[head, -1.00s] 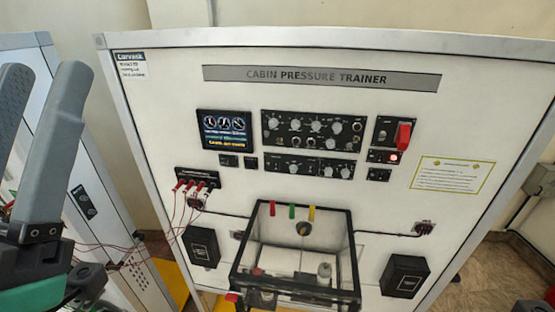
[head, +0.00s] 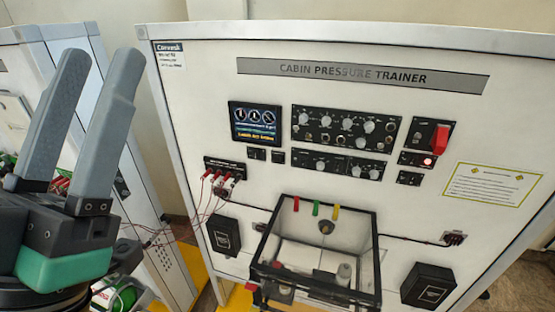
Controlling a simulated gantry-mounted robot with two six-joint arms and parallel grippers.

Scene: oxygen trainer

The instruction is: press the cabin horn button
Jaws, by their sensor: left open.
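The Cabin Pressure Trainer panel (head: 200,110) stands upright, facing me. I cannot read which control is the cabin horn button. Small black square buttons (head: 256,154) sit under the lit display (head: 255,122). A small module with a glowing red light (head: 426,162) sits below a raised red switch cover (head: 440,138), and a small black module (head: 409,178) is below that. My left gripper (head: 98,68) is open and empty, fingers pointing up, left of the panel in the picture and apart from the controls. My right gripper is not in view.
Two knob modules (head: 345,128) fill the panel's middle. Red plugs and wires (head: 222,178) hang at its left. A clear black-framed box (head: 318,250) juts out below, between two black boxes (head: 224,236) (head: 428,286). Another cabinet (head: 82,60) stands behind my left gripper.

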